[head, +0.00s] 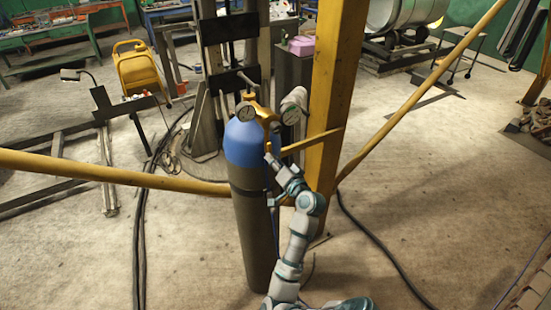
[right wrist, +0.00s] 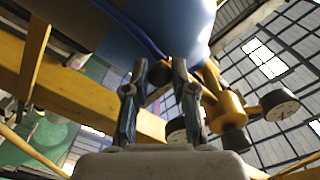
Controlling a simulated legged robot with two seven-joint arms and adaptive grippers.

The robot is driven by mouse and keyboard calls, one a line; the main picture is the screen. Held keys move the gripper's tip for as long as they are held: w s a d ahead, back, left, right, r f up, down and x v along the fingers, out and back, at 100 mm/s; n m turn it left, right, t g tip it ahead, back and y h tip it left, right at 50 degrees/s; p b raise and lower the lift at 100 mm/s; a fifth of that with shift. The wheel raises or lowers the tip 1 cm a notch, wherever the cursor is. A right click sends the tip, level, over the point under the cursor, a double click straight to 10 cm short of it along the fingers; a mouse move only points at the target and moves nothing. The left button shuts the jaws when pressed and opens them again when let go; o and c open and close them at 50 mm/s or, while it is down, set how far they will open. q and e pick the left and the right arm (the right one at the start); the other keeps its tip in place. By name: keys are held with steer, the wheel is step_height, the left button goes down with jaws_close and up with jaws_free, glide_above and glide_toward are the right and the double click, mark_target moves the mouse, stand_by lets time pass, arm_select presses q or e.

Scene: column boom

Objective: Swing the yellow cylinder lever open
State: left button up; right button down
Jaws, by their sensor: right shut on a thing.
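A gas cylinder with a blue shoulder (head: 246,146) and a dark grey body stands upright in the head view. A yellow lever and valve fitting (head: 264,113) with round gauges sits at its top; the fitting also shows in the right wrist view (right wrist: 229,105). My right gripper (head: 270,158) is beside the blue shoulder, just below the fitting. In the right wrist view its fingers (right wrist: 160,72) are drawn together under the blue shoulder. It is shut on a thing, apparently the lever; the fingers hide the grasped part. My left gripper is not in view.
A thick yellow column (head: 336,85) stands just right of the cylinder. A long yellow rail (head: 110,173) runs behind the cylinder from the left. A short yellow bar (head: 314,140) crosses the column near my gripper. Cables lie on the floor; the right floor (head: 440,190) is mostly clear.

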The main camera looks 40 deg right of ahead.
steer(key=shift+r, duration=0.15)
steer(key=c, duration=0.9)
jaws_free()
steer(key=shift+c, duration=0.2)
steer(key=shift+w, duration=0.15)
steer(key=v, duration=1.1)
steer(key=shift+s+f, duration=0.25)
steer(key=shift+s, duration=0.15)
steer(key=shift+f, duration=0.1)
